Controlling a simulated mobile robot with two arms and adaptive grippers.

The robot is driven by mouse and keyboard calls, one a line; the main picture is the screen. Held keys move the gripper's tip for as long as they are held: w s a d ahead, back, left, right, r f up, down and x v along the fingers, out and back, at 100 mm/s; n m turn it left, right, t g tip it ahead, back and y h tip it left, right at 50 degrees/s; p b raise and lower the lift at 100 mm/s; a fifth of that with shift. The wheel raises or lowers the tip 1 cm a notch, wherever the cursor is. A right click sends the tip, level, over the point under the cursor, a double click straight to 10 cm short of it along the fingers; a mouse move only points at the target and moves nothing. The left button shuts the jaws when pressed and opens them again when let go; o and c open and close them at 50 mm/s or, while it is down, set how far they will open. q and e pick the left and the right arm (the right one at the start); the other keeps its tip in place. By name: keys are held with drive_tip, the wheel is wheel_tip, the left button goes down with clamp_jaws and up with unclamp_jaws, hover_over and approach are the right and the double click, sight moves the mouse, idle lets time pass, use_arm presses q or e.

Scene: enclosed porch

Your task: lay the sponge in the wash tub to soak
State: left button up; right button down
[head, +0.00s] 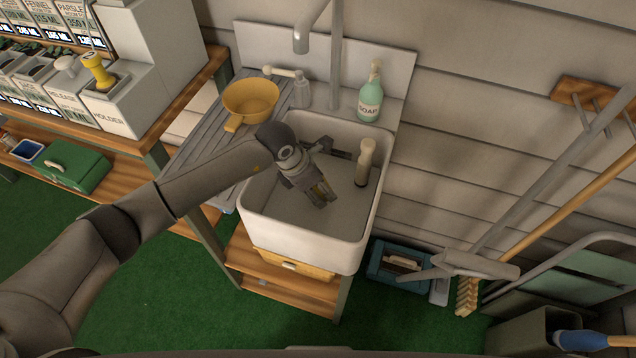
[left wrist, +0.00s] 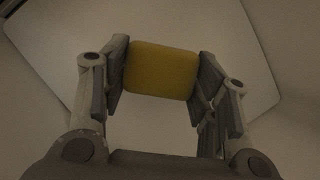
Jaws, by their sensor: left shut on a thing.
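The yellow sponge (left wrist: 160,70) is gripped between the two fingers of my left gripper (left wrist: 157,85) in the left wrist view. In the head view my left gripper (head: 322,194) reaches into the white wash tub (head: 318,246), and only a small bit of the sponge shows at its fingertips. The gripper points down inside the tub walls. Pale tub surface lies behind the sponge in the wrist view; I cannot tell whether the sponge touches the bottom. My right gripper is out of view.
A pale upright cylinder (head: 364,162) stands in the tub, right of the gripper. A yellow pan (head: 250,98) sits on the ribbed drainboard. A green soap bottle (head: 370,97) stands on the back ledge beside the faucet (head: 336,60). A broom (head: 560,208) leans at the right.

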use_arm(q)
drive_tip(key=shift+f+b, duration=1.3)
drive_tip(key=shift+f, duration=1.05)
drive_tip(key=shift+f+b, duration=0.55)
drive_tip(key=o, duration=0.9)
drive_tip(key=o, duration=0.5)
drive_tip(key=shift+c, duration=0.2)
